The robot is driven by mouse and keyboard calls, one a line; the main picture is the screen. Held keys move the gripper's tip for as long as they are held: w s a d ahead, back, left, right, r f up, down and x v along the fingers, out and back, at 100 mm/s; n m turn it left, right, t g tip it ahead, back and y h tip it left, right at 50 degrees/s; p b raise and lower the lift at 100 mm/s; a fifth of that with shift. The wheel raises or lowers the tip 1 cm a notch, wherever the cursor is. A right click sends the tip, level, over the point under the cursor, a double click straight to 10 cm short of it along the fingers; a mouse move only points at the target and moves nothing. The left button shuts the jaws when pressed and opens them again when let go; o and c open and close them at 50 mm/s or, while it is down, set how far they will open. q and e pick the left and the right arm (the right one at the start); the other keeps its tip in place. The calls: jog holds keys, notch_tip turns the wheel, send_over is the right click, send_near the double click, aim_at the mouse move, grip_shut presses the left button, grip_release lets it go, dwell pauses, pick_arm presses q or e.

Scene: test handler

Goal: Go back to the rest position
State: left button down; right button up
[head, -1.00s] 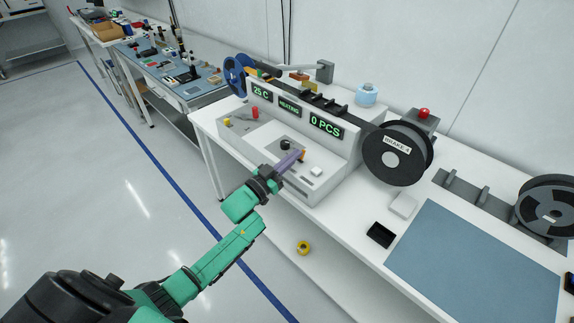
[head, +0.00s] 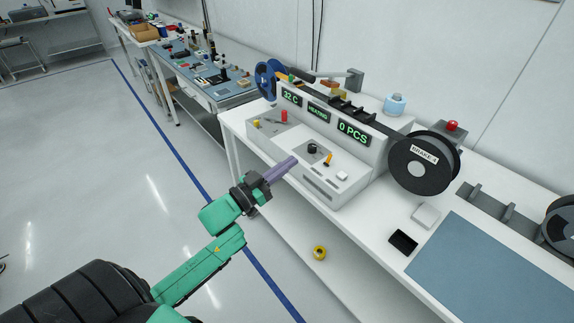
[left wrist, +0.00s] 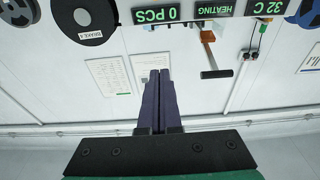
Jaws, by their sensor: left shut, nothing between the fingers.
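My left gripper (head: 292,161) is shut and empty, its purple fingers together. In the head view it hangs in front of the white test handler (head: 340,190), apart from the orange-handled switch (head: 328,160) and the black knob (head: 312,148) on the handler's front panel. In the left wrist view the closed fingers (left wrist: 158,85) point up the picture towards the handler's displays, which show upside down. The handler's displays read 32 C, HEATING and 0 PCS. My right gripper is in neither view.
A black reel (head: 418,164) labelled BRAKE-1 stands at the handler's right end. A small black tray (head: 403,242) and a blue mat (head: 480,270) lie on the white bench. A yellow tape roll (head: 319,253) sits on the lower shelf. Floor left of the bench is free.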

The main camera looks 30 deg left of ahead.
pick_arm(q)
jog(key=shift+w+f, duration=0.15)
jog(key=shift+w, duration=0.1)
jog(key=s+a+f+n+g+y, duration=0.1)
jog(key=s+a+f+g+y, duration=0.15)
jog(key=f, duration=0.85)
jog(key=s+a+f+n+g+y, duration=0.1)
jog(key=s+a+f+g+y, duration=0.2)
jog(key=f, duration=0.8)
jog(key=s+a+f+n+g+y, duration=0.15)
jog(key=s+f, duration=0.25)
jog(key=f, duration=0.8)
jog(key=s+d+f+g, duration=0.2)
jog(key=s+f, duration=0.4)
jog(key=s, duration=0.4)
jog(key=s+d+f+m+g, duration=0.1)
jog(key=s+f+g, duration=0.4)
jog(key=s, duration=0.5)
jog(key=s+d+f+g, duration=0.3)
jog(key=s+f, duration=0.5)
jog(key=s, duration=0.1)
jog(key=shift+s+f+m+g, duration=0.25)
jog(key=shift+s+m+g, duration=0.05)
jog(key=shift+s+m, duration=0.1)
